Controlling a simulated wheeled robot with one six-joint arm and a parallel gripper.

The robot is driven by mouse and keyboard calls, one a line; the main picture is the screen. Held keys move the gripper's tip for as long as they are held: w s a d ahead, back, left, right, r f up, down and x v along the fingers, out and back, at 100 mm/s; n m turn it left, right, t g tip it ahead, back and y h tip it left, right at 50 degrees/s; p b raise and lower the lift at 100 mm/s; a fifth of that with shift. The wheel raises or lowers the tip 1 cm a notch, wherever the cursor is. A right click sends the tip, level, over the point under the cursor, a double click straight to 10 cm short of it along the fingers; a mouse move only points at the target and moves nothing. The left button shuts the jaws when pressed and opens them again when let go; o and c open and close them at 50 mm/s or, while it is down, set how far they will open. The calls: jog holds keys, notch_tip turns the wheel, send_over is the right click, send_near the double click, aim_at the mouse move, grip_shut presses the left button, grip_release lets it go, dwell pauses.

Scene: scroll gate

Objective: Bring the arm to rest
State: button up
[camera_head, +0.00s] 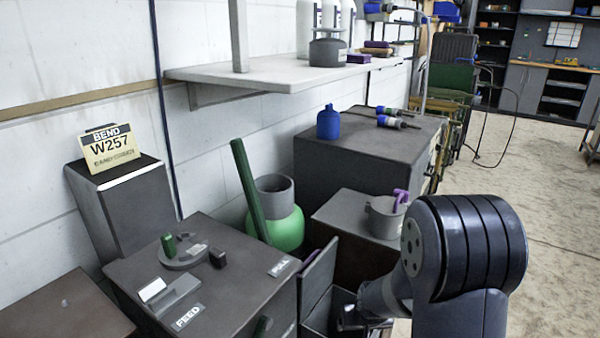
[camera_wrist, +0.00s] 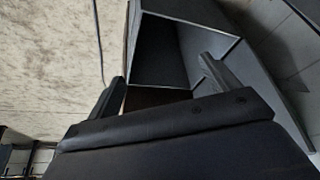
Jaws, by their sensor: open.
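My arm stands at the right of the head view, with its big dark joint in front and the forearm reaching left and down. My gripper (camera_head: 352,312) is low, at the dark open bin (camera_head: 318,316) beside the cabinet, and is partly hidden there. In the wrist view my gripper (camera_wrist: 160,78) has its two fingers wide apart with nothing between them. The open grey bin (camera_wrist: 228,38) lies just beyond the fingertips. The right finger overlaps the bin's wall in the picture; I cannot tell whether they touch.
A dark cabinet (camera_head: 230,262) with a round dial, a "FEED" label and a "PULL" label stands left of the bin. A grey pot (camera_head: 384,218) with a purple handle sits on a box behind. A green vessel (camera_head: 285,230) stands near the wall. Open floor (camera_head: 560,200) lies at right.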

jog(key=s+p+v, duration=0.1)
jog(key=p+v, duration=0.5)
jog(key=p, duration=1)
jog(key=shift+p, duration=0.3)
jog(key=shift+s+r, duration=0.1)
jog(key=shift+s+a, duration=0.1)
